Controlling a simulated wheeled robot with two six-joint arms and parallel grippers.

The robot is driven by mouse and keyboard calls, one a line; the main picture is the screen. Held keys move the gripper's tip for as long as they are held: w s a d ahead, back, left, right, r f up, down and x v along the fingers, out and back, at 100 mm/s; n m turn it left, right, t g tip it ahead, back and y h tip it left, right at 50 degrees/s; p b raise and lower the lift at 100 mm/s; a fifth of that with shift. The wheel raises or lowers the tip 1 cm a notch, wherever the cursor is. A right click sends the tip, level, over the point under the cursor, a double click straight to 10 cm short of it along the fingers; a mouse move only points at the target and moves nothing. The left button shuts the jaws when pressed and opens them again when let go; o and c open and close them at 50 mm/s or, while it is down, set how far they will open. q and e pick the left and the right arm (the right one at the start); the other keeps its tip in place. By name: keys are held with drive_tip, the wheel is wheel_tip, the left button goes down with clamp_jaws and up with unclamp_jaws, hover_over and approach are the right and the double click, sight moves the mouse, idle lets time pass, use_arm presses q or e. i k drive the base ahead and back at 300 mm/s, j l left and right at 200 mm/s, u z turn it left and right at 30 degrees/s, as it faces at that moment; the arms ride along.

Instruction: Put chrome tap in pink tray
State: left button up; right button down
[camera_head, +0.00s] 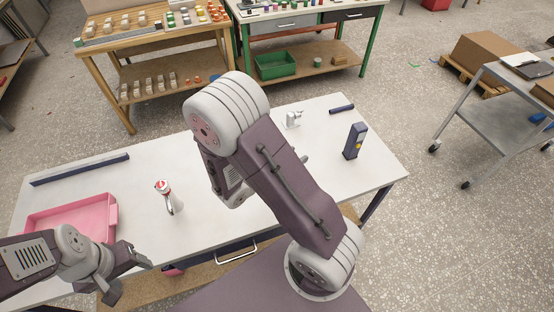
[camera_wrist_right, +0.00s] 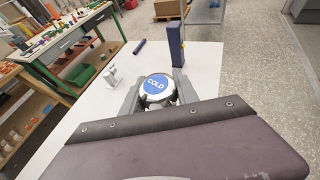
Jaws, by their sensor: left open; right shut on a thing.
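The pink tray (camera_head: 72,217) lies at the left end of the white table, and the part of it that shows is empty. A chrome tap with a red cap (camera_head: 165,196) stands on the table right of the tray. My right gripper (camera_wrist_right: 157,88) is shut on a chrome tap with a blue cap marked COLD (camera_wrist_right: 156,84); in the head view my right arm hides it. A small whitish-metal fitting (camera_head: 293,119) stands at the table's back and shows in the right wrist view (camera_wrist_right: 111,76). My left gripper (camera_head: 130,276) is open and empty at the tray's near right corner.
A dark blue upright box (camera_head: 355,141) stands at the table's right, with a short dark bar (camera_head: 341,109) behind it. A long dark bar (camera_head: 80,169) lies behind the tray. The tabletop between tray and red-capped tap is clear. Workbenches stand beyond.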

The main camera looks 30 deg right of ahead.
sight(90, 233)
drive_tip(key=j+z, duration=0.1)
drive_tip(key=j, duration=0.45)
drive_tip(key=k+j+z, duration=0.1)
drive_tip(key=j, duration=0.45)
drive_tip(key=k+j+z, duration=0.1)
drive_tip(key=j, duration=0.4)
drive_tip(key=k+j+z, duration=0.1)
drive_tip(key=j, duration=0.45)
drive_tip(key=i+j, duration=0.35)
drive_tip(key=j+z, duration=0.05)
